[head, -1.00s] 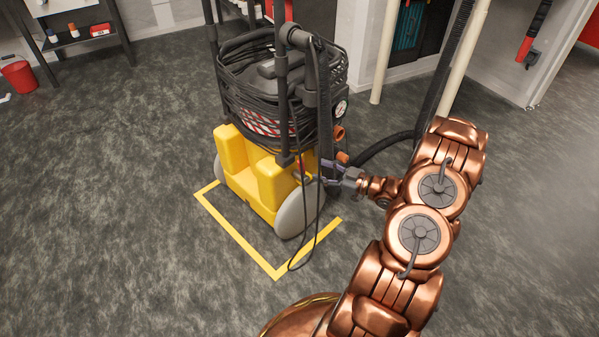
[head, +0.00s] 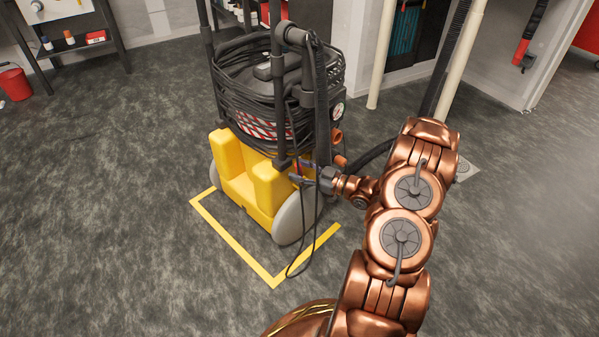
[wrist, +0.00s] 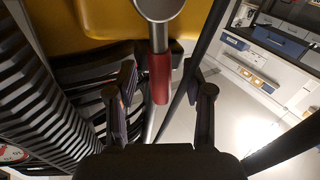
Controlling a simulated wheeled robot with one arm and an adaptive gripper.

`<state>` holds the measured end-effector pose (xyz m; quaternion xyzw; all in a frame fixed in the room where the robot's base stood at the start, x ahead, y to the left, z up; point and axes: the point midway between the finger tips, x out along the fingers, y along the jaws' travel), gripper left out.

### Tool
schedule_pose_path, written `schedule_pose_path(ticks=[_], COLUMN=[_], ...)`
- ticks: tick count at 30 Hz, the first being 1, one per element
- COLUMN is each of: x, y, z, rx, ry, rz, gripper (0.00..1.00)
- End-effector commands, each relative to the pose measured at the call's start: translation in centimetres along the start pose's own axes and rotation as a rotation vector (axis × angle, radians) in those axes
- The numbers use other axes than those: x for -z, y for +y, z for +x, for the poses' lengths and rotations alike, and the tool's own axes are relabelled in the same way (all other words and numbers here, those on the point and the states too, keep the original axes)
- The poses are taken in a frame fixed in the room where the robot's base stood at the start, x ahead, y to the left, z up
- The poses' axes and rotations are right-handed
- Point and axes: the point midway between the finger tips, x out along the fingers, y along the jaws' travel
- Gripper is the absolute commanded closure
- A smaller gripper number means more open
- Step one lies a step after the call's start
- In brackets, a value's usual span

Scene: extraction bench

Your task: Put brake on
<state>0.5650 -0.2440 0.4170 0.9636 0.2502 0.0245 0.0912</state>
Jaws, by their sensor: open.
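The brake lever, a grey metal arm with a red grip (wrist: 160,78), shows in the wrist view. It hangs from a round grey pivot (wrist: 158,8) by the yellow body. My gripper (wrist: 161,82) is open, with one finger on each side of the red grip. A gap shows on both sides, so the fingers do not appear to touch it. In the head view my gripper (head: 305,174) is at the right side of the wheeled extractor, by its yellow base (head: 268,190). The lever is mostly hidden there.
A black cable (head: 307,262) hangs in a loop beside the grey wheel (head: 294,218), close to my gripper. A ribbed black hose (wrist: 40,90) runs left of the fingers. Yellow floor tape (head: 235,243) borders the extractor. Open floor lies in front.

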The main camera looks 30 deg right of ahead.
Motion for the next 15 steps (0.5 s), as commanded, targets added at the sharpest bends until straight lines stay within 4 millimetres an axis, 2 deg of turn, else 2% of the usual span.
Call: schedule_pose_path(ticks=[11, 15], x=[-0.02, -0.03], y=[-0.03, -0.03], z=[0.33, 0.32], rx=[0.000, 0.001], ry=[-0.001, -0.001], rz=[0.000, 0.000], gripper=[0.48, 0.63])
